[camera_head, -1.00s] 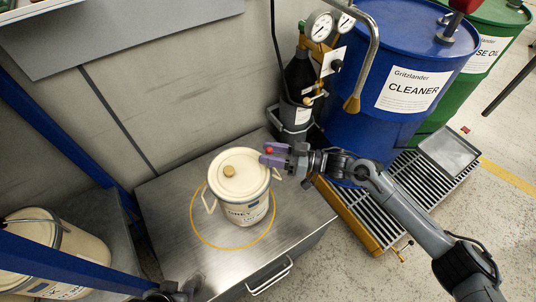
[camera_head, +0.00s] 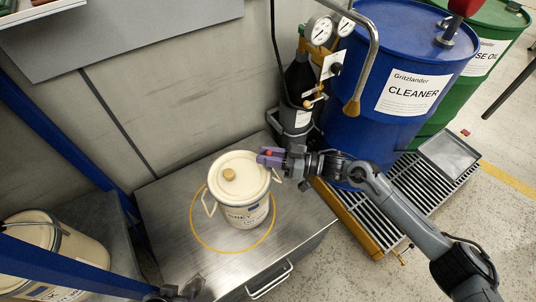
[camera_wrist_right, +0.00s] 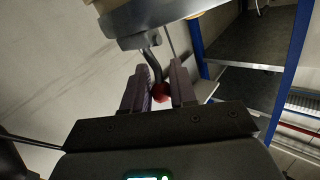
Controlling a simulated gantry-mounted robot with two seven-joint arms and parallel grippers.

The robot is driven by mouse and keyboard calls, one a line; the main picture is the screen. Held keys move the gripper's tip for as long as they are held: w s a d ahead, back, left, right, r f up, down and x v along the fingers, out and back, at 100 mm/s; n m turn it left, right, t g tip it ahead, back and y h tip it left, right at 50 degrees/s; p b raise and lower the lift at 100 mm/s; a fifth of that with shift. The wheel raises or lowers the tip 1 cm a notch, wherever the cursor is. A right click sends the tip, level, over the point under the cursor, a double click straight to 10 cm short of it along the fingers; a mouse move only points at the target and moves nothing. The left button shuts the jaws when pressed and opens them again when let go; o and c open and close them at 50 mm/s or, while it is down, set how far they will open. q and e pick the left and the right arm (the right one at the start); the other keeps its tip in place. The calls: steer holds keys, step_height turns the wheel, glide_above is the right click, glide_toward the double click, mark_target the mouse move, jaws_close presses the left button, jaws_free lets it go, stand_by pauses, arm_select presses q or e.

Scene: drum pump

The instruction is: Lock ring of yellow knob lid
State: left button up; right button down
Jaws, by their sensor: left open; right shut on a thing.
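A cream pail (camera_head: 245,213) stands upright on the metal table, inside a yellow circle. Its cream lid (camera_head: 245,190) has a yellow knob (camera_head: 229,174), and a lock ring runs around the lid's rim. My right gripper (camera_head: 268,155), with purple fingers, is at the rim's upper right. In the right wrist view, its fingers (camera_wrist_right: 160,90) are shut around a small red ball tip (camera_wrist_right: 160,93) on a dark curved lever, close to the ring. My left gripper (camera_head: 172,292) is at the bottom edge, partly cut off, open and apart from the pail.
The metal table (camera_head: 165,215) has free room left of the pail. A blue cleaner drum (camera_head: 400,60) and a gas bottle (camera_head: 297,80) stand behind and right. Another cream pail (camera_head: 40,265) is at the left, behind a blue post (camera_head: 60,140).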

steer(key=h+p, duration=0.1)
steer(key=p, duration=0.2)
steer(key=a+n+h+p, duration=0.1)
steer(key=h+p, duration=0.1)
steer(key=p, duration=0.1)
steer(key=a+n+h+p, duration=0.1)
steer(key=p, duration=0.3)
steer(key=shift+s+g, duration=0.3)
steer(key=shift+a+f+n+h+p, duration=0.15)
steer(key=shift+f+n+h+p, duration=0.2)
steer(key=shift+h+p, duration=0.45)
steer(key=shift+f, duration=0.1)
steer(key=c, duration=1)
jaws_free()
